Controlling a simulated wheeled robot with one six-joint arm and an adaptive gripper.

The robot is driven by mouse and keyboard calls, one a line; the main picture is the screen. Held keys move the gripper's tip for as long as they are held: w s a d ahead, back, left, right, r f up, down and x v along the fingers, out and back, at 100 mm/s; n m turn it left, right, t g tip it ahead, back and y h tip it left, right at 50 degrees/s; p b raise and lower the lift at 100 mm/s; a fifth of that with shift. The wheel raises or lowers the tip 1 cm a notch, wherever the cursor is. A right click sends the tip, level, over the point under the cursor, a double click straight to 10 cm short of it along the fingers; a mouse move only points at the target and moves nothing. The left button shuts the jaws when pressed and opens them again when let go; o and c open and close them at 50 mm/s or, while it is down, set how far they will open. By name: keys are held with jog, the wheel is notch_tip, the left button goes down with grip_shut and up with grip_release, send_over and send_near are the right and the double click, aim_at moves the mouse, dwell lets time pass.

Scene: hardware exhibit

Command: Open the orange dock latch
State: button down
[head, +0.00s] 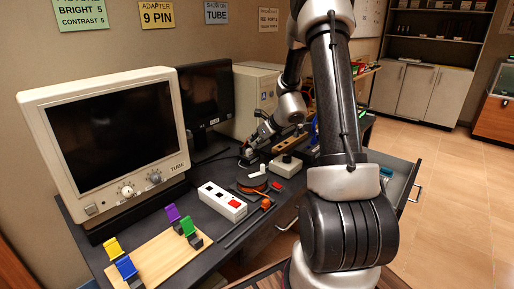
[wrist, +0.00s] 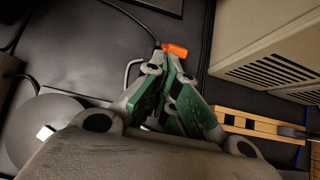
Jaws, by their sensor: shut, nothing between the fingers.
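A small orange piece (wrist: 175,49), which looks like the dock latch, lies on the dark desk just beyond my fingertips in the wrist view. I cannot tell whether the fingertips touch it. My gripper (wrist: 170,72) has its green-sided fingers shut together with nothing between them. In the head view my gripper (head: 248,156) is low over the back of the desk, beside the beige computer case. The orange piece cannot be made out there, hidden by or lost near the gripper. A thin silver bent bar shows left of the fingers in the wrist view.
A beige case (wrist: 270,50) stands close on the right in the wrist view, with a yellow slotted bar (wrist: 262,125) below it. A round disc (wrist: 42,125) lies left. A white switch box (head: 222,202) and a beige monitor (head: 110,140) stand nearer in the head view.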

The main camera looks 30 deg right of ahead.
jog(key=shift+w+a+r, duration=0.3)
jog(key=shift+w+r, duration=0.55)
jog(key=shift+r, duration=0.15)
dwell(0.7)
jog(key=shift+r, duration=0.7)
jog(key=s+f+v, duration=0.1)
jog(key=v, duration=0.9)
jog(key=shift+d, duration=0.15)
jog(key=shift+d, duration=0.1)
